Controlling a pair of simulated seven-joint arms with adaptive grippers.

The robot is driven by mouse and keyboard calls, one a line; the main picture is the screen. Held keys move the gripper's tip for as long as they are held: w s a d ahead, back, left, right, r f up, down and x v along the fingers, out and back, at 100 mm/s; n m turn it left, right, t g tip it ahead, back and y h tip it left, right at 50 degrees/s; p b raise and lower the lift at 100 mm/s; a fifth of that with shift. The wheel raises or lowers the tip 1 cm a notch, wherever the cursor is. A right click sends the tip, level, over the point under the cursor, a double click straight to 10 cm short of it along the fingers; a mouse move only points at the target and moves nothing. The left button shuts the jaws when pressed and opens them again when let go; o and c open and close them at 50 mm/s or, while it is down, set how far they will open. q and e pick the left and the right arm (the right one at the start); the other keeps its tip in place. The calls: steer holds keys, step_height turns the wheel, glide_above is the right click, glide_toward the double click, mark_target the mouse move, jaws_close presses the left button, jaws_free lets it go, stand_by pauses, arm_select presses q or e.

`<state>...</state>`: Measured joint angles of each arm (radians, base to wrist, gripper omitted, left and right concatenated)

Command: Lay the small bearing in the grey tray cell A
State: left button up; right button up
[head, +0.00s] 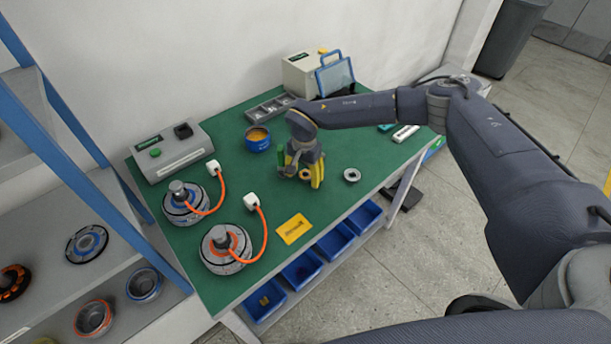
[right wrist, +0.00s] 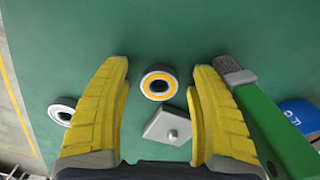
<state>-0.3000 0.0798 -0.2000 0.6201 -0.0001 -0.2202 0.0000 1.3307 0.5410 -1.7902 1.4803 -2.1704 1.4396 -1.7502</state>
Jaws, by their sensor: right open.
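A small bearing (right wrist: 158,83) with an orange ring and a dark rim lies on the green table in the right wrist view. It sits between the fingertips of my right gripper (right wrist: 160,68), which is open; no finger visibly touches it. In the head view my right gripper (head: 308,180) points down over the middle of the table and hides this bearing. The grey tray (head: 262,106), divided into cells with small parts in it, stands at the back of the table; its cell letters are not legible. My left gripper is not in view.
A pale ring (head: 352,175) lies right of the gripper. A grey plate with a knob (right wrist: 168,127) and a green-handled tool (right wrist: 270,125) are close to the fingers. A blue bowl (head: 257,140) stands between gripper and tray. Two motors (head: 225,248) stand left.

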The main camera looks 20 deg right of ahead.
jaws_close()
stand_by(0.5)
steer(key=shift+r, duration=0.15)
step_height(320, 180, up, 19)
steer(key=s+f+n, duration=0.1)
steer(key=s+n, duration=0.3)
steer(key=s, duration=0.4)
steer(key=s+d+f+n, duration=0.1)
steer(key=s+n, duration=0.4)
steer(key=s, duration=0.4)
steer(key=shift+s+d+f, duration=0.15)
steer(key=shift+d+f, duration=0.1)
steer(key=shift+f, duration=0.05)
